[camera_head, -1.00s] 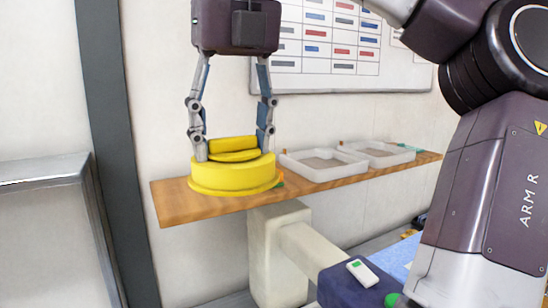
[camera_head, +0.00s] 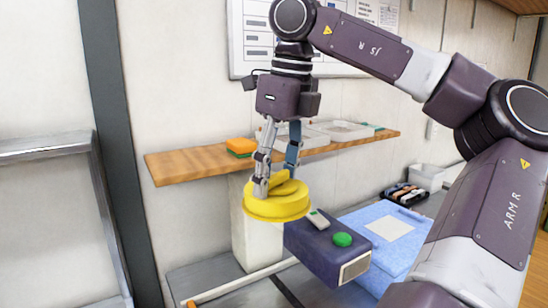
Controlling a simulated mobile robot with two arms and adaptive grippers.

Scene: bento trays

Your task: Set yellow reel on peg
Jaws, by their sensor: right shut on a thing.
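The yellow reel (camera_head: 278,208) is a round, flanged yellow piece with a raised yellow part on top. My right gripper (camera_head: 277,181) comes down from above and is shut on that raised part. The reel hangs in front of a cream post (camera_head: 256,245), below the front edge of the wooden shelf and just left of a dark blue box (camera_head: 325,250). I cannot tell whether the reel touches the post or the box. No upright peg shows clearly; the reel hides part of the post. My left gripper is not in view.
The wooden shelf (camera_head: 190,164) holds an orange-and-green block (camera_head: 240,147) and white trays (camera_head: 342,130). The dark blue box carries a green knob (camera_head: 342,240) and a small white device (camera_head: 318,220). A light blue mat (camera_head: 385,225) and a white bin (camera_head: 427,177) are at the right.

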